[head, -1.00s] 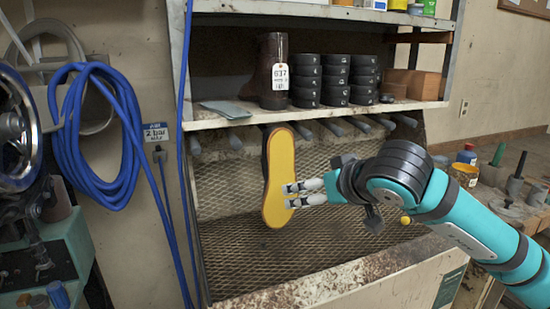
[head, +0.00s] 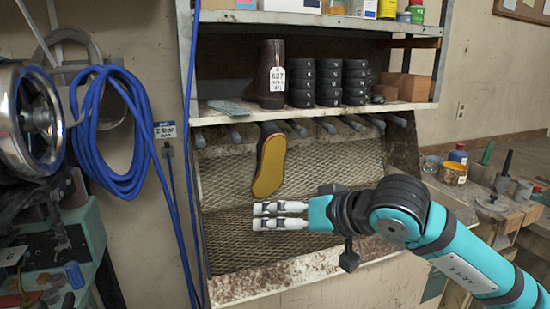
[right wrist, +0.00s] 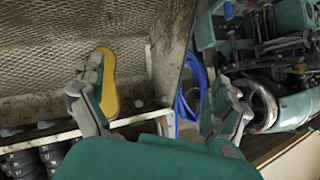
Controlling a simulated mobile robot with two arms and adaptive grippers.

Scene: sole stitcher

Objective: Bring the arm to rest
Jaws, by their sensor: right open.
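My right gripper (head: 281,215) is in front of the mesh rack in the head view, with its two fingers apart and nothing between them. A shoe with a yellow sole (head: 270,166) hangs sole outward from a peg under the shelf, just above and behind the fingertips. In the head view the gripper is apart from it. The shoe also shows in the right wrist view (right wrist: 107,85), beyond one of the open fingers. My left gripper is not in view.
The shelf (head: 220,116) above holds a brown boot (head: 270,75) with a tag and stacked black soles (head: 302,84). Blue hose (head: 110,130) hangs on the left wall beside a machine with a handwheel (head: 30,118). A cluttered bench (head: 480,200) stands at right. Free pegs flank the shoe.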

